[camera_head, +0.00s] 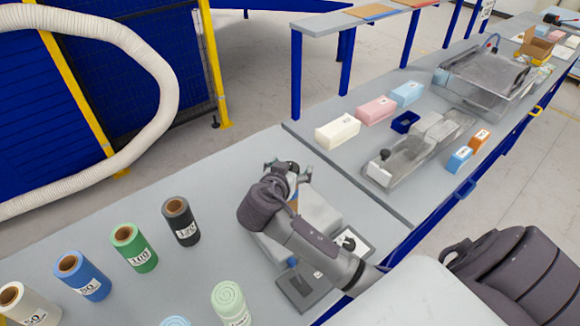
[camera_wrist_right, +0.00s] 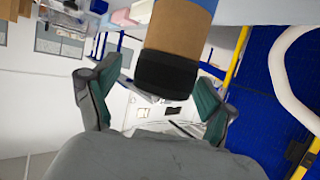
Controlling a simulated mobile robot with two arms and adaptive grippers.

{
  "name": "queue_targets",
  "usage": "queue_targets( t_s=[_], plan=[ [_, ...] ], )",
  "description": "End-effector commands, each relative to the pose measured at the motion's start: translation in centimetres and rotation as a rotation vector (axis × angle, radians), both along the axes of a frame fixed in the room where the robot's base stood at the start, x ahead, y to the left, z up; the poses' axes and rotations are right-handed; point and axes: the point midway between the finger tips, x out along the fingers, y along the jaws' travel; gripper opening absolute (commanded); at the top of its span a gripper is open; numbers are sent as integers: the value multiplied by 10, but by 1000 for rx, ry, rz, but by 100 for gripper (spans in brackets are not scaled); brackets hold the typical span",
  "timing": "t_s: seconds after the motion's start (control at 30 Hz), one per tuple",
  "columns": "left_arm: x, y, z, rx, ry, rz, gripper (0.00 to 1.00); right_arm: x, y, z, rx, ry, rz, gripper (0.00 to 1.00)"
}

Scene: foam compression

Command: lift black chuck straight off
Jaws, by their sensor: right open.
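In the right wrist view a black cylindrical piece (camera_wrist_right: 166,74), which looks like the black chuck, sits at the end of a tan cylinder (camera_wrist_right: 178,25). My right gripper (camera_wrist_right: 155,85) is open, with one green-padded finger on each side of the black piece. Gaps show between it and both fingers. In the head view my right gripper (camera_head: 287,170) is over the grey block-shaped device (camera_head: 318,212) on the near table. The arm and wrist cover much of that device, and I cannot make out the chuck there. My left gripper is out of view.
Labelled rolls stand left on the near table: black (camera_head: 181,224), green (camera_head: 134,249), blue (camera_head: 82,277) and white (camera_head: 24,305). A pale green roll (camera_head: 230,303) is in front. A dark plate (camera_head: 305,286) lies by the front edge. The back table holds coloured blocks (camera_head: 376,109) and clear-covered devices.

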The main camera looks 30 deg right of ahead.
Motion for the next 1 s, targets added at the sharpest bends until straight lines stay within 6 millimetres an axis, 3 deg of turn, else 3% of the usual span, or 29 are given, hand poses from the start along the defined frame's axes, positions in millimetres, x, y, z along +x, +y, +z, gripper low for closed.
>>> queue_targets(
  t_s=[0.17, 0.57, 1.0],
  plan=[
    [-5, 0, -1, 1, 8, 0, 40, 0, 0, -1, 1, -1, 1, 82],
    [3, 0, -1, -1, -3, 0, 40, 0, 1, -1, 0, 0, 0, 16],
    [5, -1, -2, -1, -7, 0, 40, 7, -4, 8, 0, -3, 0, 16]
  ],
)
